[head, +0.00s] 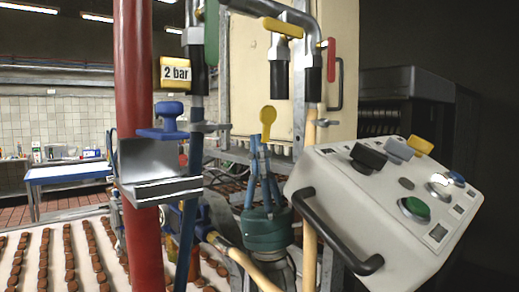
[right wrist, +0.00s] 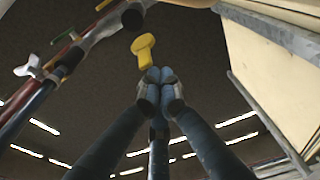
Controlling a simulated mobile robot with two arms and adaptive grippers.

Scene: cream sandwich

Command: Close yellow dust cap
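The yellow dust cap (head: 268,120) is a round disc with a narrow tab pointing down. In the head view it shows just below the open lower end of a dark pipe (head: 280,80), in front of the cream panel. It also shows in the right wrist view (right wrist: 143,46), just beyond the fingertips. My right gripper (head: 257,140) points up, its blue fingers drawn together at the tips below the cap's tab. In the right wrist view the fingertips (right wrist: 161,78) meet beside the tab. I cannot tell whether they touch it. My left gripper is not in view.
A control box (head: 335,190) with buttons and a black handle stands close on the right. A red post (head: 140,60) with a metal bracket stands on the left. A valve with a yellow handle (head: 283,27) sits above the cap. Rows of biscuits lie at lower left.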

